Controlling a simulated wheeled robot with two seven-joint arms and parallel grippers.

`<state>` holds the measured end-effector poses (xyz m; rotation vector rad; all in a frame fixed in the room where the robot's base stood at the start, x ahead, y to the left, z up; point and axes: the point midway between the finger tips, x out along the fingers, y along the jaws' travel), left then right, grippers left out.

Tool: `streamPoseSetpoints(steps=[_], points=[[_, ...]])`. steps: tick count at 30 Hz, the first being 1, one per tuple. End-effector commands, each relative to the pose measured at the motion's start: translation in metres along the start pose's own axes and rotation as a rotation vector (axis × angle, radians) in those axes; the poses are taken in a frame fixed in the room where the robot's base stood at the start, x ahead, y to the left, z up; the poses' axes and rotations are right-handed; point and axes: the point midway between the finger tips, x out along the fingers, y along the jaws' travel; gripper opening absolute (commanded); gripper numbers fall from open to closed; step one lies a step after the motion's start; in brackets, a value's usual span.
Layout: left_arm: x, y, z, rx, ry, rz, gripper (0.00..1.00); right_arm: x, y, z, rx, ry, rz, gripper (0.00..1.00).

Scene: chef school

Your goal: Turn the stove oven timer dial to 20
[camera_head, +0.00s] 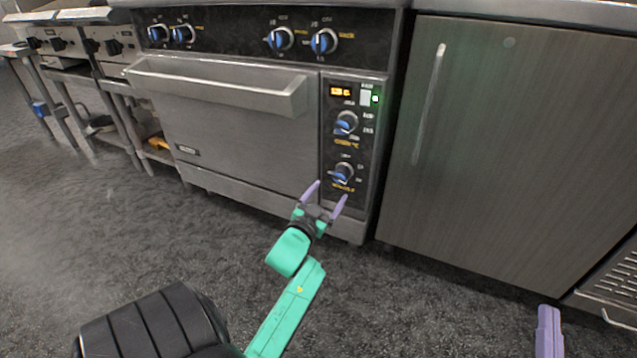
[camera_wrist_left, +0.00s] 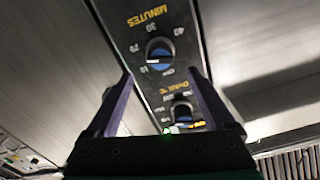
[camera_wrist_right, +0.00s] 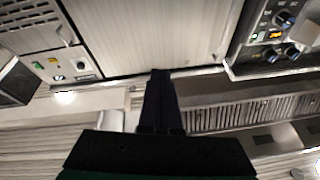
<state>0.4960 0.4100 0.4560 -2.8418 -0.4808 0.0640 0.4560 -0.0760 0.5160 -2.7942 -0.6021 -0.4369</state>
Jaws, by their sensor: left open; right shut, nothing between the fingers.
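The timer dial (camera_head: 342,172), a blue and silver knob, is the lower knob on the oven's black side panel. In the left wrist view the dial (camera_wrist_left: 159,54) shows under the word MINUTES, with marks from 10 to 40. Its white line points left, at about the 10. My left gripper (camera_head: 328,192) is open and empty, just below and in front of the dial. In the left wrist view its fingertips (camera_wrist_left: 160,76) are on either side of the dial's line, apart from it. My right gripper (camera_head: 548,310) is shut and empty, far right of the dial; it also shows in the right wrist view (camera_wrist_right: 159,75).
The oven temperature dial (camera_head: 345,122) sits above the timer dial, below a lit display (camera_head: 341,91). The oven door handle (camera_head: 220,88) juts out left of the panel. A grey cabinet door (camera_head: 500,140) stands to the right. The floor in front is clear.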

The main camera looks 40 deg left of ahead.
Motion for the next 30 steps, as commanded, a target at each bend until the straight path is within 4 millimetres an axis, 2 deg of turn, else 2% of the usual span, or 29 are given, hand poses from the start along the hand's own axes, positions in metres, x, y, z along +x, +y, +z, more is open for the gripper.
streamPoseSetpoints(steps=[9, 16, 21, 30], points=[[-0.027, -0.001, -0.001, -0.001, -0.002, -0.001, 0.87, -0.053, -0.003, 0.083, 0.075, -0.276, 0.037, 0.0], [-0.045, 0.0, 0.0, -0.002, -0.003, 0.0, 0.87, -0.101, -0.01, 0.13, 0.127, -0.454, 0.059, 0.0], [-0.053, 0.0, 0.0, -0.001, 0.0, 0.0, 0.87, -0.122, -0.014, 0.148, 0.148, -0.526, 0.067, 0.0], [-0.054, 0.0, 0.0, 0.0, -0.001, 0.0, 0.87, -0.126, -0.015, 0.151, 0.152, -0.537, 0.069, 0.0]])
